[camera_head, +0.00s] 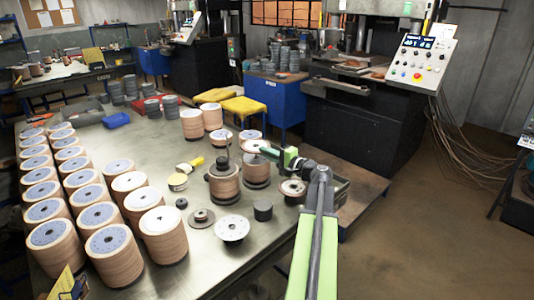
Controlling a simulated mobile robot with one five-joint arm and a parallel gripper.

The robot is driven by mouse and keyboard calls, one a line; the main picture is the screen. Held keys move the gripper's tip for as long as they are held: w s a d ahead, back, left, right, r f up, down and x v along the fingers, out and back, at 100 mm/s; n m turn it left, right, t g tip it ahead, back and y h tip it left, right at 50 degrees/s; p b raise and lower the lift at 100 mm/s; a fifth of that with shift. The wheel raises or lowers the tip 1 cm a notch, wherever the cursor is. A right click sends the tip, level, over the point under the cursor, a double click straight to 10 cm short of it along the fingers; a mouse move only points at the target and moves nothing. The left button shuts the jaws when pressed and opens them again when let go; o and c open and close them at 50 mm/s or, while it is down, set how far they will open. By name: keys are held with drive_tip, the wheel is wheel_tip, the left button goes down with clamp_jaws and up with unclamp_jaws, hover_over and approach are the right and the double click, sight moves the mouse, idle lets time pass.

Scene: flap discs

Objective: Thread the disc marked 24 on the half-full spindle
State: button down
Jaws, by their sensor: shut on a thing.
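My gripper (267,152) is at the end of the green arm, at the right part of the table. It is shut on a pale, flat disc (255,145); its marking is too small to read. The disc is over or against a brown stack (255,168) on a dark base; I cannot tell whether they touch. To the left of the gripper, a spindle (228,148) with a thin dark rod rises from a part-height brown stack (224,184). The held disc is to the right of that rod and apart from it.
Several tall disc stacks (111,256) fill the table's left side. A flanged disc (232,228), a dark cylinder (263,210) and a reel-like piece (292,190) lie near the front right. Bare tabletop (205,262) shows in front.

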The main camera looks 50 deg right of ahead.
drive_tip(key=shift+f+b, duration=0.3)
drive_tip(key=shift+f, duration=0.1)
wheel_tip(320, 180, down, 3)
drive_tip(key=b, duration=0.3)
drive_tip(key=c, duration=1.5)
unclamp_jaws()
drive_tip(key=shift+r, duration=0.1)
drive_tip(key=s, duration=1.7)
drive_tip(key=shift+s+d, duration=0.25)
